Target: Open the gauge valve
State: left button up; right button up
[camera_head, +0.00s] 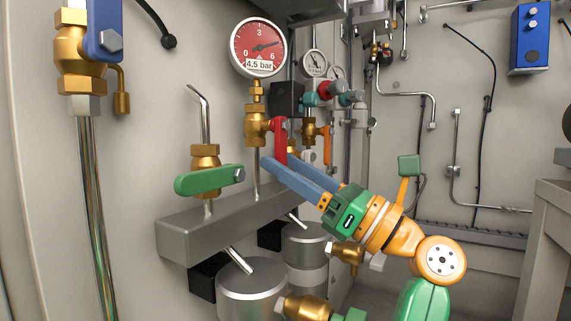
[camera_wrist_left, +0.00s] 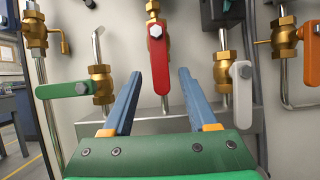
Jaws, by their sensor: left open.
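The gauge valve is a brass body (camera_head: 256,127) with a red lever handle (camera_head: 279,138), below a round red-faced gauge (camera_head: 258,47) reading 4.5 bar. In the left wrist view the red handle (camera_wrist_left: 159,62) hangs straight down from its pivot bolt, in line with the vertical pipe. My left gripper (camera_head: 274,161) is open, its two blue fingers pointing at the valve. In the left wrist view the fingers (camera_wrist_left: 160,74) stand apart, one on each side of the handle's lower end, with a visible gap on both sides. My right gripper is out of view.
A green-handled valve (camera_head: 207,181) stands left of the red one on the grey manifold block (camera_head: 200,225). White-handled (camera_wrist_left: 242,90) and orange-handled (camera_wrist_left: 312,55) valves are close on the right. Metal cylinders (camera_head: 250,290) sit below. A blue-handled valve (camera_head: 104,30) is at upper left.

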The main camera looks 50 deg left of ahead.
pick_arm(q)
jog(key=shift+w+d+f, duration=0.1)
jog(key=shift+d+f, duration=0.15)
jog(key=shift+d, duration=0.15)
jog(key=p+v, duration=0.2)
jog(key=v, duration=0.4)
dwell(0.3)
dwell(0.4)
